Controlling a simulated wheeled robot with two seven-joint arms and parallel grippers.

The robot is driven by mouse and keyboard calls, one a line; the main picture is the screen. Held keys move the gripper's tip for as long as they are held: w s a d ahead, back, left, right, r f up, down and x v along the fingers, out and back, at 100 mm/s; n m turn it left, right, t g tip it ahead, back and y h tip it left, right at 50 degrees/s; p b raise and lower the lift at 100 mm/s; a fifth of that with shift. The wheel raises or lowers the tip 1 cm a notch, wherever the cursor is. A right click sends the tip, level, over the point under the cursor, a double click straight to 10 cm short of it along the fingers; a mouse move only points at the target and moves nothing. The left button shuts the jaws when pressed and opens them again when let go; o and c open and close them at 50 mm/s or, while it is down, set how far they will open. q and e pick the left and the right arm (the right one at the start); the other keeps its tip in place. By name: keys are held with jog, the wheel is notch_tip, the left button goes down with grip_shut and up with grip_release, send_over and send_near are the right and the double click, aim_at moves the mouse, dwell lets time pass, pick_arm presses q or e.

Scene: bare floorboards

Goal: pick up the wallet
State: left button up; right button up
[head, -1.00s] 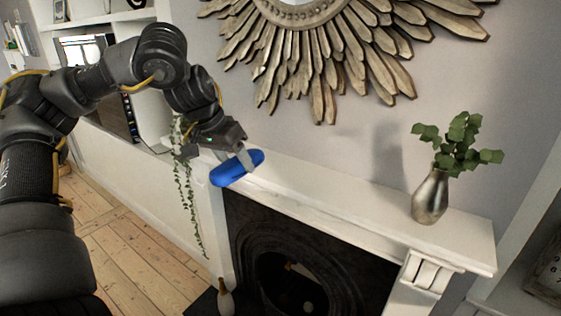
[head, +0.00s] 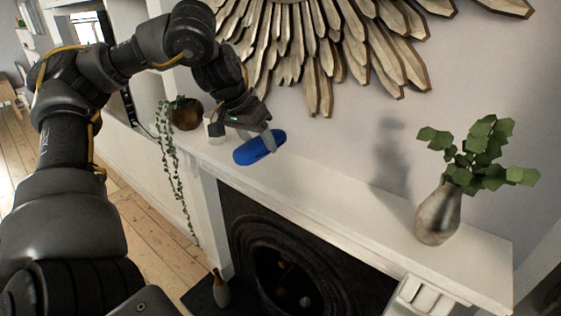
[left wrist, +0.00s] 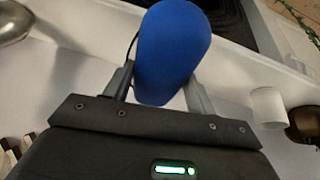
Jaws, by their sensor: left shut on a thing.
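The wallet (head: 250,152) is a blue, rounded, oval thing. In the head view it is in front of the wall, over the left part of the white mantel shelf. My left gripper (head: 268,143) is shut on it, with a grey finger across its right part. In the left wrist view the wallet (left wrist: 172,50) stands out between the two fingers (left wrist: 160,86), one on each side. I cannot tell exactly how high it is above the shelf. My right gripper is not in view.
A silver vase with green leaves (head: 438,215) stands at the shelf's right end. A brown pot (head: 187,114) with a trailing plant and a small white cylinder (left wrist: 268,105) are at the left end. A spiky mirror frame (head: 320,60) hangs above. The middle of the shelf (head: 320,185) is clear.

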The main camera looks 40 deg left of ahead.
pick_arm(q)
jog(key=shift+w+a+f, duration=0.3)
jog(key=w+a+f, duration=0.1)
jog(key=w+f, duration=0.1)
jog(key=w, duration=0.1)
jog(key=w+a+f, duration=0.1)
jog(key=w+f, duration=0.2)
jog(key=w, duration=0.1)
jog(key=w+a+f, duration=0.1)
jog(key=w+f, duration=0.2)
jog(key=shift+w, duration=0.4)
jog(key=shift+w+a+f, duration=0.1)
jog(key=shift+w+f, duration=0.4)
jog(key=shift+f, duration=0.25)
jog(key=shift+s+f, duration=0.1)
jog(key=shift+f, duration=0.8)
jog(key=shift+a+f, duration=0.1)
jog(key=shift+f, duration=0.35)
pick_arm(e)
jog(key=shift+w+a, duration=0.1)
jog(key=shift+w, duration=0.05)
